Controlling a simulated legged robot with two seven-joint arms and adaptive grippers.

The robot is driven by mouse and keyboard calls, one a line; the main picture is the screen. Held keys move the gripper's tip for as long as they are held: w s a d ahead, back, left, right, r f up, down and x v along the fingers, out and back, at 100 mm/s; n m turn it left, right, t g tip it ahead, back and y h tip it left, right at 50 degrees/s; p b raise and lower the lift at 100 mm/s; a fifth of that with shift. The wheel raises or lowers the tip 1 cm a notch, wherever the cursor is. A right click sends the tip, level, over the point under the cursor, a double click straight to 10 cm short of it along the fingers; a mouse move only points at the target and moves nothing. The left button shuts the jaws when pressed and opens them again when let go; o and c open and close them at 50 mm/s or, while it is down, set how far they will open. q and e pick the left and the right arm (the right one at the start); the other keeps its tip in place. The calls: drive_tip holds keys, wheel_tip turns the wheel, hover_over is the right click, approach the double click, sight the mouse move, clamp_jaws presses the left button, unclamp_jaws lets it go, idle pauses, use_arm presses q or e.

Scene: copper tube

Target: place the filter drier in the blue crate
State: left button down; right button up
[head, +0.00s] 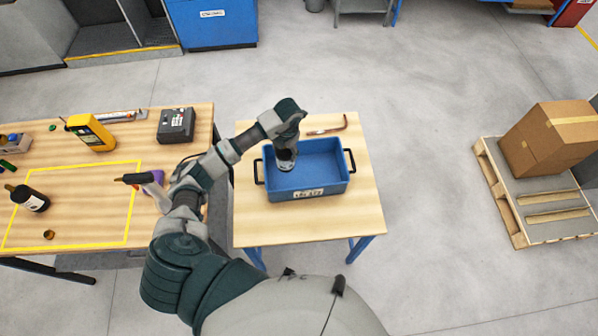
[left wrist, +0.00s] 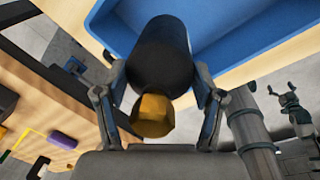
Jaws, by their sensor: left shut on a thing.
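The blue crate (head: 322,188) stands on the small wooden table, with a black handle at each end. My left gripper (head: 287,148) is over the crate's left part, shut on the filter drier (head: 286,160). In the left wrist view the filter drier (left wrist: 160,55) is a dark cylinder with a brass end, between the two fingers of my left gripper (left wrist: 160,85). Its far end overlaps the crate (left wrist: 235,30); whether it touches the crate floor cannot be told. What looks like my right gripper (left wrist: 290,105) shows small at the right of that view.
A copper tube (head: 328,129) lies behind the crate. A pallet with a carton (head: 550,138) stands right.

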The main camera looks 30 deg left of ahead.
sight(286, 164)
use_arm(q)
wheel_tip(286, 164, down, 5)
drive_tip(key=shift+s+r, duration=0.15)
drive_tip(key=shift+r, duration=0.05)
drive_tip(key=shift+f, duration=0.25)
drive_tip(key=f, duration=0.3)
drive_tip(key=shift+d, duration=0.3)
drive_tip(key=shift+f+p, duration=0.3)
drive_tip(key=shift+a, duration=0.15)
use_arm(e)
drive_tip(key=shift+w+a+r, duration=0.2)
drive_tip(key=shift+w+r, duration=0.05)
use_arm(q)
drive_tip(key=shift+a+f, duration=0.1)
drive_tip(key=shift+c, duration=0.6)
unclamp_jaws()
drive_tip(key=shift+a, duration=0.1)
use_arm(e)
drive_tip(key=shift+a, duration=0.1)
use_arm(q)
drive_tip(key=shift+d, duration=0.2)
